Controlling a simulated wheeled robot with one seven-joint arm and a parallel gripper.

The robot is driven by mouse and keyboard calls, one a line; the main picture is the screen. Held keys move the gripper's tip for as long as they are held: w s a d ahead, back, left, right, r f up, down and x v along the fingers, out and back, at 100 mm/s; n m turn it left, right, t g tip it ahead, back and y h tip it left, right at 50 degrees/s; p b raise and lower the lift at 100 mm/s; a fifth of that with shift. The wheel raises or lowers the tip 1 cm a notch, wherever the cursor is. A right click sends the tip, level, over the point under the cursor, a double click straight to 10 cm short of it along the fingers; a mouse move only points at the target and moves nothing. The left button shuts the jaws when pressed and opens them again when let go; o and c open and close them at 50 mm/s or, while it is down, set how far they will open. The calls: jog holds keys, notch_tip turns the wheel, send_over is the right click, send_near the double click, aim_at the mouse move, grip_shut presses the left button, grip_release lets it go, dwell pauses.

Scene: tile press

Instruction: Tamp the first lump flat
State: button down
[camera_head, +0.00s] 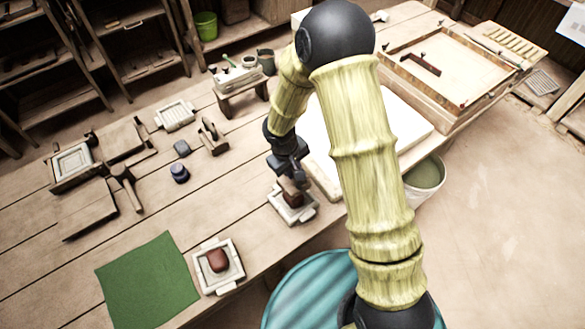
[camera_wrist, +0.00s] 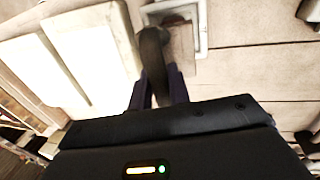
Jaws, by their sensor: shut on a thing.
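My gripper (camera_head: 288,167) points down near the table's front edge, shut on a dark-handled tool (camera_wrist: 151,45) that looks like a tamper. The tool's brown lower part (camera_head: 291,185) is over a pale square mould (camera_head: 304,214). A dark red-brown lump (camera_head: 294,199) shows there, partly hidden by the tool; I cannot tell whether they touch. The mould's pale frame also shows in the wrist view (camera_wrist: 203,28). A second pale mould (camera_head: 236,277) nearer the front holds a rounded red-brown lump (camera_head: 217,260). The frames do not show which lump is the first.
A green cloth (camera_head: 148,280) lies left of the second mould. A wooden hand tool (camera_head: 212,137), a dark jar (camera_head: 179,172) and a mallet (camera_head: 126,186) lie further left. A white slab (camera_head: 400,118) is right of my gripper. A bucket (camera_head: 425,175) stands off the table's edge.

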aim_at(293, 180)
notch_tip(293, 180, down, 6)
jog(key=b, duration=0.5)
jog(key=shift+r, duration=0.25)
notch_tip(293, 180, up, 6)
jog(key=p, duration=0.4)
jog(key=shift+f, duration=0.3)
jog(key=shift+w, duration=0.1)
jog(key=shift+w+d+f, duration=0.1)
jog(key=shift+d, duration=0.1)
